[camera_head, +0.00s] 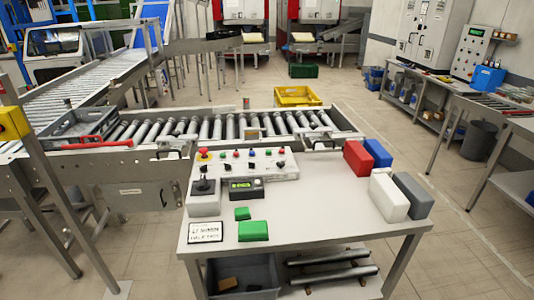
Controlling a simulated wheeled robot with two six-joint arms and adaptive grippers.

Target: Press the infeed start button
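A pale control panel (262,175) stands at the back of the white table (310,222), beside the roller conveyor. The labels are too small to read, so I cannot tell which button is the infeed start. Neither of my grippers shows in the head view.
A grey crate (85,122) sits on the conveyor's left part, a yellow crate (297,96) behind the conveyor. A joystick box (204,204) and small display unit (244,190) stand before the panel. Red, blue, white and grey blocks stand right; green blocks lie front left.

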